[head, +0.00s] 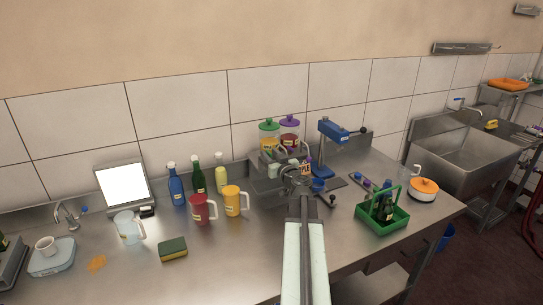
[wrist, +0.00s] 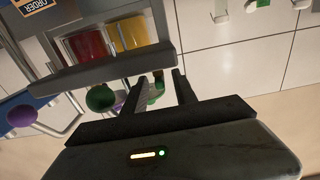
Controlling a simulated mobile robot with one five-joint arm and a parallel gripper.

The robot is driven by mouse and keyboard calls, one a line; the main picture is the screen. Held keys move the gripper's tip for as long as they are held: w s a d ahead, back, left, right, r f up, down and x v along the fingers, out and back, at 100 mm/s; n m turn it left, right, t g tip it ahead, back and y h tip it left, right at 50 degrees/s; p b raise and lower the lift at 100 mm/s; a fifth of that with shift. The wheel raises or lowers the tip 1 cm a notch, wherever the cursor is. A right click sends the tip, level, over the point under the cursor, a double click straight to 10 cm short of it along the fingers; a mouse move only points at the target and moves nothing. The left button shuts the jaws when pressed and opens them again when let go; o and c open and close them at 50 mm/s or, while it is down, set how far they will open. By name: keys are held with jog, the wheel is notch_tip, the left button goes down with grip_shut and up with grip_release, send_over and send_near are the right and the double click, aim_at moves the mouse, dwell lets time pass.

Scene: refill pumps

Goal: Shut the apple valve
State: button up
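Two drink dispensers stand at the back of the counter in the head view. One has a green lid and yellow contents (head: 268,137); the other has a purple lid and red contents (head: 290,134). The wrist view shows the yellow tank (wrist: 128,34) and the red tank (wrist: 84,45) upside down. A green ball handle (wrist: 100,97) and a purple ball handle (wrist: 22,116) stick out on levers; no apple label is readable. My gripper (wrist: 165,85) has its fingers apart and empty, with the green ball just left of them. In the head view, my gripper (head: 300,172) is in front of the dispensers, hiding their lower parts.
A blue press (head: 333,135) stands right of the dispensers. Red (head: 202,210) and yellow (head: 232,202) mugs and several bottles are on the left. A green caddy (head: 383,222) and an orange-lidded pot (head: 424,189) are on the right.

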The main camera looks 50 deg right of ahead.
grip_shut()
